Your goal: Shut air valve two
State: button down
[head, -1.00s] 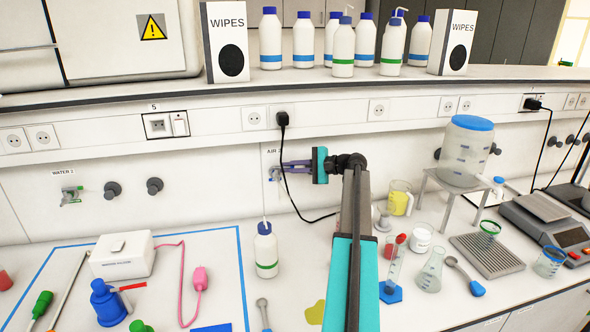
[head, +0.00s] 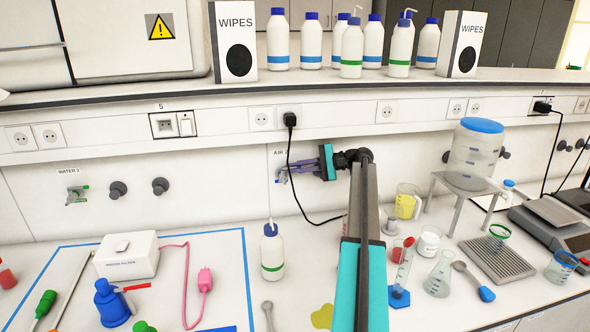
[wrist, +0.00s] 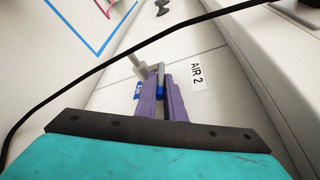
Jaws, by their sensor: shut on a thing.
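The air valve two sits on the back wall panel, under a label (wrist: 197,75) that reads AIR 2 in the wrist view. Its grey spout (wrist: 137,66) and a blue part of the handle (wrist: 160,87) show there. My gripper (head: 287,173) reaches it from the right in the head view, its purple fingers level with the valve. In the wrist view my gripper (wrist: 162,78) is shut on the blue handle, which lies between the fingers. The fingers hide part of the valve, so the handle's exact angle is hard to tell.
A black cable (head: 291,165) hangs from a socket and passes close to my fingers; it crosses the wrist view too. A white wash bottle (head: 271,253) stands on the bench below. Water valve (head: 76,194) is left. Glassware, including a yellow-filled beaker (head: 406,203), stands right.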

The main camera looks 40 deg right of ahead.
jog(key=shift+s, duration=0.1)
jog(key=c, duration=2.1)
grip_release()
jog(key=shift+b+v, duration=1.95)
jog(key=shift+v, duration=5.05)
jog(key=shift+s, duration=0.1)
